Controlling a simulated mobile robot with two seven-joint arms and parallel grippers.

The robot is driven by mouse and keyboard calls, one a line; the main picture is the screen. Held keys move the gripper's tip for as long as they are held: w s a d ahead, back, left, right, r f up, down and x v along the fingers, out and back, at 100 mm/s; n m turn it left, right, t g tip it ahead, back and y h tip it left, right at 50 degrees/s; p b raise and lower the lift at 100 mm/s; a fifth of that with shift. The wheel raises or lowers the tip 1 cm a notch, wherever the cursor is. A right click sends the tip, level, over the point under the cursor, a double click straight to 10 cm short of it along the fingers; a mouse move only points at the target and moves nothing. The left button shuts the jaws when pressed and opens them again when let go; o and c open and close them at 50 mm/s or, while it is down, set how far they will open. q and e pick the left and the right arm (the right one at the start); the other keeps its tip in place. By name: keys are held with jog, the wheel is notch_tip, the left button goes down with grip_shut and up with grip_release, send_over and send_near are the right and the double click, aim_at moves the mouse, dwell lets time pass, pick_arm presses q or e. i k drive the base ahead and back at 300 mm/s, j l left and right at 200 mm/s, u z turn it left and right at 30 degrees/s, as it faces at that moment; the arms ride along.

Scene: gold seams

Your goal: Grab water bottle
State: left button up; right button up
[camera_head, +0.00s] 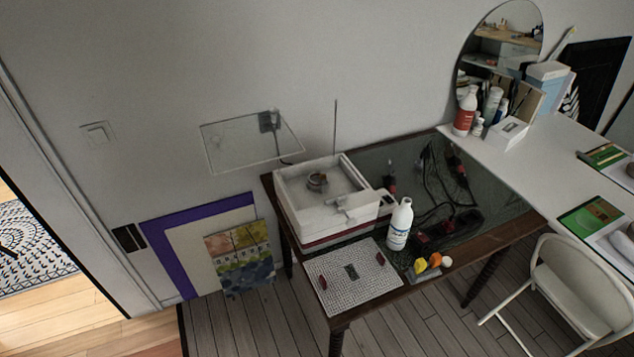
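A white bottle (400,225) with a label on its lower part stands upright on the dark table (510,207), near its front edge. It is just right of a white box-like unit and behind a patterned mat. A second bottle, red and white (465,112), stands on the white table at the back, among other containers. Neither of my grippers shows in the head view.
A white box (290,208), a patterned mat (325,285), small yellow and orange items (421,265) and black cables (433,190) crowd the dark table. A white chair (560,275) stands at the right. Wooden floor (240,325) is open in front.

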aim_at(402, 217)
jog(key=i+j+z, duration=0.15)
jog(key=j+z, duration=0.2)
jog(key=z, duration=0.15)
jog(key=i+j+z, duration=0.1)
jog(key=j+z, duration=0.25)
jog(key=z, duration=0.15)
jog(key=j+z, duration=0.25)
jog(key=j, duration=0.85)
jog(key=i+j, duration=0.15)
jog(key=j, duration=0.15)
jog(key=i+j, duration=0.1)
jog(key=j, duration=0.25)
jog(key=i+j, duration=0.15)
jog(key=j, duration=0.15)
jog(key=i+j, duration=0.15)
